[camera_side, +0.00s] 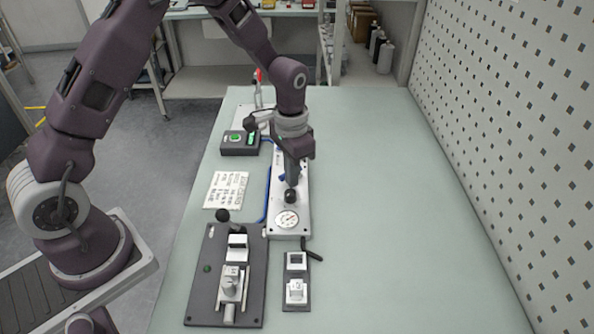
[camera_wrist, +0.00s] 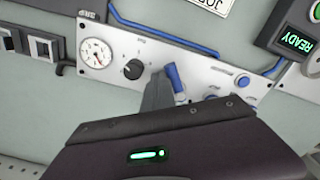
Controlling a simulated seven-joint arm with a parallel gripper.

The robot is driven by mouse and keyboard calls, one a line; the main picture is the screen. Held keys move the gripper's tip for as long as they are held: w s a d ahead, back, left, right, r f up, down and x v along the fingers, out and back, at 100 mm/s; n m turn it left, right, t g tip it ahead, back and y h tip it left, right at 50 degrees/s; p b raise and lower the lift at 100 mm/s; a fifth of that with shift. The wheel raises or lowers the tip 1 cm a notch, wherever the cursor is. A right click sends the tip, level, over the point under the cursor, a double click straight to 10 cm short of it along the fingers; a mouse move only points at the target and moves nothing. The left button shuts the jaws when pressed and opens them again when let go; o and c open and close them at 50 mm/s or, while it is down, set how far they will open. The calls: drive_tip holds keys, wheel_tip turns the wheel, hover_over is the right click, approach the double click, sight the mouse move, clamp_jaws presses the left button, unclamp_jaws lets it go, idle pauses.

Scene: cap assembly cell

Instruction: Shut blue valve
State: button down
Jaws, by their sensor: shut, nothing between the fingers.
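The blue valve handle (camera_wrist: 174,78) is on the white panel (camera_wrist: 205,75). In the wrist view it points mostly across the panel's length, slightly tilted. My gripper (camera_wrist: 158,78) is shut and empty, its fingertips low over the panel just left of the handle, between it and the black knob (camera_wrist: 133,69). Whether the fingers touch the handle I cannot tell. In the side view my gripper (camera_side: 291,182) comes down over the panel (camera_side: 303,215), and only a little of the blue handle (camera_side: 282,178) shows beside it. The handle's base is partly hidden.
A round gauge (camera_side: 287,219) sits at the panel's near end. A blue button (camera_wrist: 243,81) is on the panel's other side. The green table right of the panel is clear.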

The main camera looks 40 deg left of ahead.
sight(282, 175)
drive_tip(key=shift+s+a, duration=0.1)
drive_tip(key=shift+a, duration=0.15)
drive_tip(key=shift+s+a, duration=0.1)
drive_tip(key=shift+a, duration=0.8)
drive_tip(key=shift+s, duration=0.2)
drive_tip(key=shift+r, duration=3.55)
